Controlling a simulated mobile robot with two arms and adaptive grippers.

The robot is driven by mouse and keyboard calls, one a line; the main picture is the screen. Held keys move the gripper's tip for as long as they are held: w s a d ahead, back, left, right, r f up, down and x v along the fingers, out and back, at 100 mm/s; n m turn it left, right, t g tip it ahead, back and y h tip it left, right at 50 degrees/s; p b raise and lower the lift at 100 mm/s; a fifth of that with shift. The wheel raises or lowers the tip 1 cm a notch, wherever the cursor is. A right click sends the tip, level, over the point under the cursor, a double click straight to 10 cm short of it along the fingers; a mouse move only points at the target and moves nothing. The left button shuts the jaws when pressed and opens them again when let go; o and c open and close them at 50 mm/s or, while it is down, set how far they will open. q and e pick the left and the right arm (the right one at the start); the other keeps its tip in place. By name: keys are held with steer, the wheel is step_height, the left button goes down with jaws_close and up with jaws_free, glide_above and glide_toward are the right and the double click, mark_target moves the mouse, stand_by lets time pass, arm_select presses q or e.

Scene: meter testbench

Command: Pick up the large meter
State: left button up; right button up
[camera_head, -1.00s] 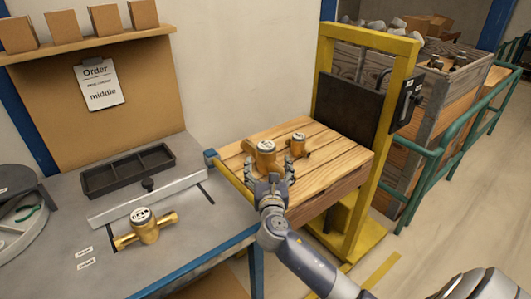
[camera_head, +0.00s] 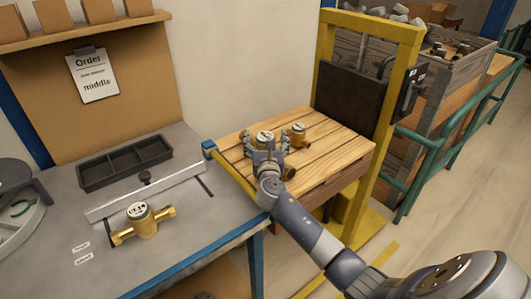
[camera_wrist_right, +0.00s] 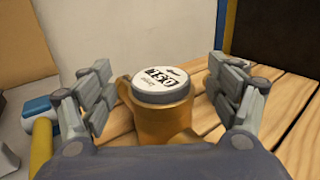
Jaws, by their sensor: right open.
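A large brass meter with a white-topped round head (camera_head: 265,138) stands upright on the wooden platform (camera_head: 333,150). In the right wrist view the same meter (camera_wrist_right: 163,100) sits between my right gripper's fingers. My right gripper (camera_head: 265,155) is open. Its fingers stand to the left and right of the meter head with gaps on both sides. The meter's lower body is partly hidden by my gripper. A smaller brass meter (camera_head: 298,135) stands just right of it. My left gripper is out of view.
Another brass meter (camera_head: 142,219) lies on the grey workbench (camera_head: 210,225) near a dark divided tray (camera_head: 125,162). A yellow frame (camera_head: 377,150) rises at the platform's right side. A wall backs the platform. An order sheet (camera_head: 93,75) reads "middle".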

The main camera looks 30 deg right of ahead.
jaws_close()
steer(key=shift+r, duration=0.35)
steer(key=shift+w+d, duration=0.1)
